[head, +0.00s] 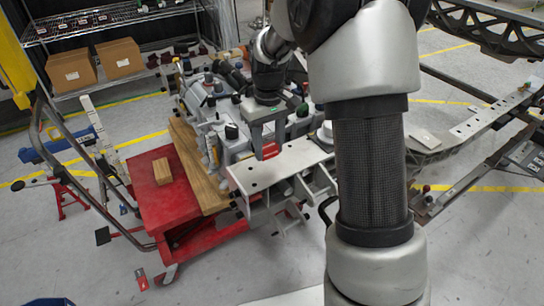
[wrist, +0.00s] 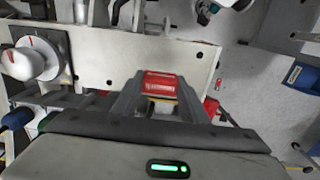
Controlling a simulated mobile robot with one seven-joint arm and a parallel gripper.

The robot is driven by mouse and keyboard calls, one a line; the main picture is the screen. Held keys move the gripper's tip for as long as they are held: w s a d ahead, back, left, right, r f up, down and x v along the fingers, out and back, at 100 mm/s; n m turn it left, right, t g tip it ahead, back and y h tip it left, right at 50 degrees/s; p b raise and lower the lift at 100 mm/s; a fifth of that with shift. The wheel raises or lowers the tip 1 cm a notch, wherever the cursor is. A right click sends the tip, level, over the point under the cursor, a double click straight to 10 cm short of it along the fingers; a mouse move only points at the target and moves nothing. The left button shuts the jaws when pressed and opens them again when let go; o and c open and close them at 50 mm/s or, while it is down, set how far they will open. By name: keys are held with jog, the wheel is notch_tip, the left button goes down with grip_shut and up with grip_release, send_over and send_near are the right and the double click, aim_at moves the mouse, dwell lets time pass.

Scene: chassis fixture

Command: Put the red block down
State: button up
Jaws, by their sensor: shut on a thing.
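My gripper (head: 264,148) points down and is shut on a red block (head: 271,151), just over the white chassis plate (head: 283,166). In the wrist view the red block (wrist: 160,83), with a pale label on its face, sits between the two grey fingers of my gripper (wrist: 160,92). The plate (wrist: 95,60) lies beyond and below it there. I cannot tell whether the block touches the plate; its lower part is hidden.
A red cart (head: 165,202) with a small wooden block (head: 162,171) stands left of the plate. A grey engine-like assembly (head: 205,105) crowds the space behind my gripper. A white knob (wrist: 35,60) rises at left in the wrist view. The plate's left end is bare.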

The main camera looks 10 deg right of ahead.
aim_at(269, 156)
jog(key=shift+f, duration=1.8)
jog(key=shift+f, duration=0.15)
jog(key=o, duration=1)
